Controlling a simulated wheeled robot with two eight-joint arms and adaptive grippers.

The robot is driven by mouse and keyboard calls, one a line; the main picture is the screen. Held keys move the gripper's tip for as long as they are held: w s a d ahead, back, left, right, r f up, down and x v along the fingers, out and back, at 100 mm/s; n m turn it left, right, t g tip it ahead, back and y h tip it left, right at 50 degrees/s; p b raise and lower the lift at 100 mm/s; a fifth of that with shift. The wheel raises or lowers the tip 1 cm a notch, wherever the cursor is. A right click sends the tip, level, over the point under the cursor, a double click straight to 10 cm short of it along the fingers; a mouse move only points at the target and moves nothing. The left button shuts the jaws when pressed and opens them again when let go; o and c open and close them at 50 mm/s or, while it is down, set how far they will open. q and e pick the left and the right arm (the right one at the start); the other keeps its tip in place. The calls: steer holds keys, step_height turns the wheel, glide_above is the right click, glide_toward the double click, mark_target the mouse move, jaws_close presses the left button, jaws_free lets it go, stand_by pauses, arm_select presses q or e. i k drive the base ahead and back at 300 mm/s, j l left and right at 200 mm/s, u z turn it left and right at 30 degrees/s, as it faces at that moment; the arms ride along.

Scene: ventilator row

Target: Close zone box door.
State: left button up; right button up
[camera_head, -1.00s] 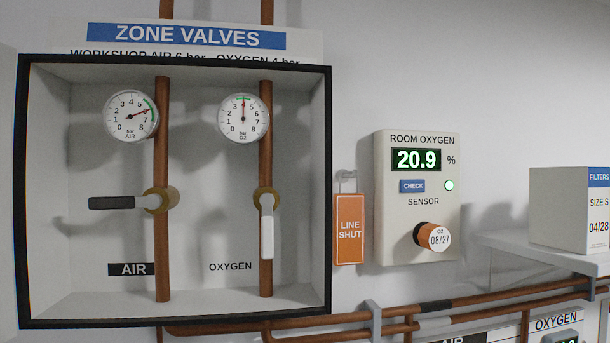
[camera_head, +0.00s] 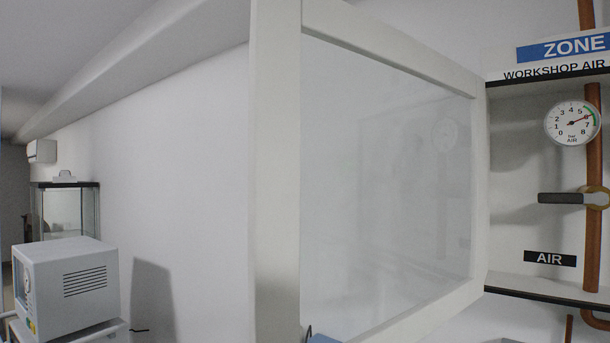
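The zone box door (camera_head: 275,190), a pale frame around a clear pane, stands wide open. It is hinged at the left side of the zone box (camera_head: 545,293) and swings out toward me. The box is cut off at the right edge of the view. Inside it show the air gauge (camera_head: 572,123), the dark air valve handle (camera_head: 560,198) and a copper pipe. The oxygen side is out of view. A small blue piece (camera_head: 322,339) shows at the bottom edge by the door; I cannot tell what it is. Neither gripper can be made out.
A grey-white machine (camera_head: 70,285) stands at the lower left, with a glass cabinet (camera_head: 65,210) behind it. The wall (camera_head: 185,190) between the machine and the door is bare. A copper pipe (camera_head: 595,320) runs below the box.

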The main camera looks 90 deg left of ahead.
mark_target(273, 186)
steer(key=k+j, duration=0.2)
steer(key=j, duration=0.2)
steer(key=k+j, duration=0.15)
steer(key=j, duration=0.25)
steer(key=k+j, duration=0.2)
steer(key=j, duration=0.2)
steer(key=k+j, duration=0.15)
steer(key=j, duration=0.2)
steer(key=k+j, duration=0.2)
steer(key=j, duration=0.2)
steer(key=u, duration=0.05)
